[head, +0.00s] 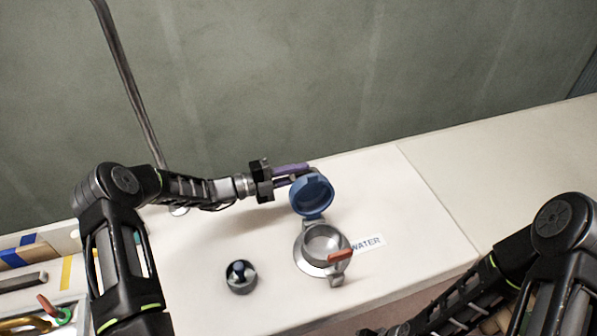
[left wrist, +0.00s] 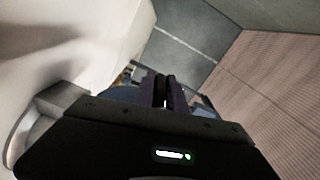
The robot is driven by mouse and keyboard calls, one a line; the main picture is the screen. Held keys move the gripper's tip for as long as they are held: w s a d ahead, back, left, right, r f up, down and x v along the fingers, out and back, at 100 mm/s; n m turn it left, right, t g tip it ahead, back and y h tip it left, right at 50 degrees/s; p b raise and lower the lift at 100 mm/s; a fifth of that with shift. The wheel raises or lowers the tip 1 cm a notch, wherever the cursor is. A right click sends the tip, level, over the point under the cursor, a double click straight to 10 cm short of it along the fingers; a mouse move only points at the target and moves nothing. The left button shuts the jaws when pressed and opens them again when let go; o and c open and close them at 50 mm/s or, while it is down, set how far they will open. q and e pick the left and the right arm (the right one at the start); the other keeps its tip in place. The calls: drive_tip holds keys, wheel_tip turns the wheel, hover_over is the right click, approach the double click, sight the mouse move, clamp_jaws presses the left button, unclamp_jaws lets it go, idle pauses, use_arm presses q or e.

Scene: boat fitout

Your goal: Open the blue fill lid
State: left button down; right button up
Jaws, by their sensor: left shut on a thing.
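The blue fill lid (head: 312,194) stands raised on its hinge, tilted up at the back of the round metal fill fitting (head: 322,245), whose opening shows. An orange-tipped lever (head: 340,255) sits at the fitting's front right. My left gripper (head: 300,174) reaches in from the left, its purple fingers shut on the lid near its upper edge. In the left wrist view the fingers (left wrist: 164,92) are close together, with part of the blue lid (left wrist: 120,94) behind them; the grip itself is mostly hidden. My right arm shows at the lower right; its gripper is out of view.
A WATER label (head: 367,242) lies right of the fitting on the white deck (head: 400,215). A small dark round fitting (head: 241,275) stands to the left. A metal pole (head: 130,80) rises behind my left arm. A tray with tools (head: 40,300) is at far left.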

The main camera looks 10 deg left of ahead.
use_arm(q)
drive_tip(key=c, duration=1.4)
unclamp_jaws()
drive_tip(key=shift+o, duration=0.2)
drive_tip(key=b+v, duration=0.1)
drive_tip(key=v, duration=0.6)
drive_tip(key=shift+s+a+b, duration=0.3)
drive_tip(key=shift+b, duration=0.05)
